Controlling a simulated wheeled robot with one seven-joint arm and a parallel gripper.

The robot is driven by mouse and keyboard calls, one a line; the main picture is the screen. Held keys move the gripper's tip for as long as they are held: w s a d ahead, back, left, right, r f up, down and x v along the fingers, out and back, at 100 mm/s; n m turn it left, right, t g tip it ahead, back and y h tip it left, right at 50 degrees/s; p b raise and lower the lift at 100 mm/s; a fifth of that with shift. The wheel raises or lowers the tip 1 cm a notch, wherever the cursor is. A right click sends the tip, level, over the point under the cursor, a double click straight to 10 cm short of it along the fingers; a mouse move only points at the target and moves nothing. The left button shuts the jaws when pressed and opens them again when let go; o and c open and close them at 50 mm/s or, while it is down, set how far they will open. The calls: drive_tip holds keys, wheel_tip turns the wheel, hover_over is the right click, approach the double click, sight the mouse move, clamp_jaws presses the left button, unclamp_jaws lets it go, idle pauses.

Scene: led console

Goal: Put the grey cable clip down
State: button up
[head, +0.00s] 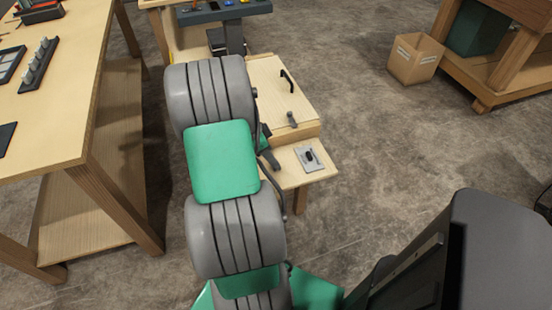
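My gripper (268,155) shows only as a small dark part past the edge of my green and grey arm, above the small wooden stand. My arm covers most of it, so its fingers and anything between them cannot be made out. I cannot pick out the grey cable clip with certainty. A small grey upright piece (291,118) sits near the front of the stand's raised wooden top, to the upper right of my gripper.
The stand's raised top (270,92) carries a black handle (288,80). Its lower ledge holds a grey plate with a dark knob (309,158). A wooden workbench (70,110) stands left, a cardboard box (415,58) and wooden shelf (505,70) upper right. Floor between is clear.

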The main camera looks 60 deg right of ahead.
drive_tip(key=x, duration=0.6)
drive_tip(key=shift+w+a+f, duration=0.1)
drive_tip(key=shift+w+a, duration=0.05)
drive_tip(key=shift+w, duration=0.05)
clamp_jaws()
